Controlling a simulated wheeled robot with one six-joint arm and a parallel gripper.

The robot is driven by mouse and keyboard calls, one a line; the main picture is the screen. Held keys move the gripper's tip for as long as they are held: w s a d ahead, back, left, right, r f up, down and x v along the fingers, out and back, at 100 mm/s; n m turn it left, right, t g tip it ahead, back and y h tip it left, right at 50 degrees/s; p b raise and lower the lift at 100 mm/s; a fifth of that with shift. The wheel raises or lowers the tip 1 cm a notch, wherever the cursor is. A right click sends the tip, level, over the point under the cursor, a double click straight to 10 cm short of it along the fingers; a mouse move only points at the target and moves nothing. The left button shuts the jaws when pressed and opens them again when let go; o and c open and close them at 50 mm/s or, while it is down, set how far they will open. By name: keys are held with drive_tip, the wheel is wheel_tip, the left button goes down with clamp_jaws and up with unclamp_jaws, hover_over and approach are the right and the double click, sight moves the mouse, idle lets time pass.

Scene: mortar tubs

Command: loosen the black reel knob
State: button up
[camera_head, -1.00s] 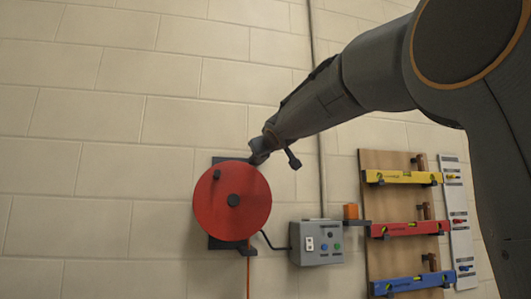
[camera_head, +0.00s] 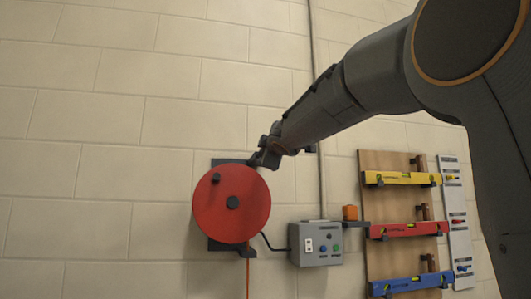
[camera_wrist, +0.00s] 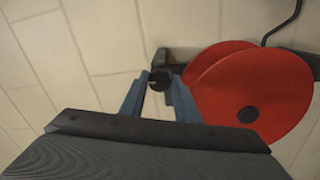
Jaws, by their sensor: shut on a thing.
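The red cable reel (camera_head: 245,222) hangs on a dark bracket on the block wall, left of centre in the head view. It also shows at the right of the wrist view (camera_wrist: 275,85). My gripper (camera_head: 262,158) is at the reel's upper right edge. In the wrist view my gripper's two fingers (camera_wrist: 160,82) are closed on a small round black knob (camera_wrist: 158,77), beside the reel and near its dark bracket. In the head view the knob is hidden by my gripper and the reel.
A board (camera_head: 390,205) further right carries yellow, red and blue spirit levels. A conduit (camera_head: 314,60) runs up the wall behind my arm. The wall at left is bare.

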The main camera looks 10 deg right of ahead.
drive_tip(key=shift+n, duration=0.7)
drive_tip(key=o, duration=1)
drive_tip(key=shift+o, duration=0.2)
drive_tip(key=s, duration=0.7)
drive_tip(key=shift+s+f, duration=0.25)
drive_tip(key=shift+s, duration=0.15)
